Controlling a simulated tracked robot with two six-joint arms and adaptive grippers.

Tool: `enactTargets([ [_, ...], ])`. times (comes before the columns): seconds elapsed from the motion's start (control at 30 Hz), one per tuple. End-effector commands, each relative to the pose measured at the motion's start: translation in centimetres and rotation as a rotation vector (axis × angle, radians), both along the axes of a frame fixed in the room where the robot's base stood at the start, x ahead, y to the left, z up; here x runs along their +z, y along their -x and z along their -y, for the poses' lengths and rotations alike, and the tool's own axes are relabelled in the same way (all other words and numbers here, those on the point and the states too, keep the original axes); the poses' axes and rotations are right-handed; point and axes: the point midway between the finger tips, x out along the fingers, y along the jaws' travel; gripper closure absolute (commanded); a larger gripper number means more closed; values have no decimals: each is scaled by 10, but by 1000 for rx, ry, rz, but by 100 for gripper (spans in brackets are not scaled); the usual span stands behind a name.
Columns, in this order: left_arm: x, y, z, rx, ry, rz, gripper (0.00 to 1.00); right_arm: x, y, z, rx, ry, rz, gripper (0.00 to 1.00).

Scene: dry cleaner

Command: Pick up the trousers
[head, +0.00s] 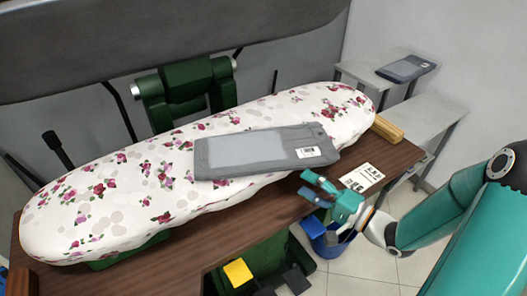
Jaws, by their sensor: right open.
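A flat grey folded garment (245,152), which looks like the trousers, lies across the flowered ironing board (110,190). It has a lighter grey panel and a white label near its right end. A second folded dark grey item (406,68) lies on the stepped shelf at the back right; I cannot tell what garment it is. My right gripper (309,187) is open and empty, over the table's front edge, just below and right of the garment's labelled end and apart from it. My left gripper is not in view.
A white printed card (362,177) and a yellowish wooden block (387,130) lie on the brown table (270,207) near its right end. A blue bucket (330,243) stands below my right gripper. Green machinery (187,88) stands behind the board.

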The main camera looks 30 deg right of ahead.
Motion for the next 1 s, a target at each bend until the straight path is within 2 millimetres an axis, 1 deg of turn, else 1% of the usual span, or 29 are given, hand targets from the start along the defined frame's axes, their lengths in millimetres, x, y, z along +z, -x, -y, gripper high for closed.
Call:
enactTargets([
  [0.03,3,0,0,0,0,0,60,2,-9,-5,6,-2,2,49],
  [0.1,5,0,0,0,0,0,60,2,-19,-8,4,-1,1,49],
  [0.2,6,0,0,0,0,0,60,1,-27,-11,1,0,0,49],
  [0.37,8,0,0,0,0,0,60,1,-34,-13,0,0,0,49],
  [0.57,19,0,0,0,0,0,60,3,-59,-23,3,-1,0,49],
  [0.7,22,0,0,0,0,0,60,1,-75,-28,0,1,0,49],
  [0.8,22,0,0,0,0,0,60,0,-79,-29,-1,0,-1,49],
  [1.0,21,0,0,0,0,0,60,-1,-79,-28,-3,0,-1,49],
])
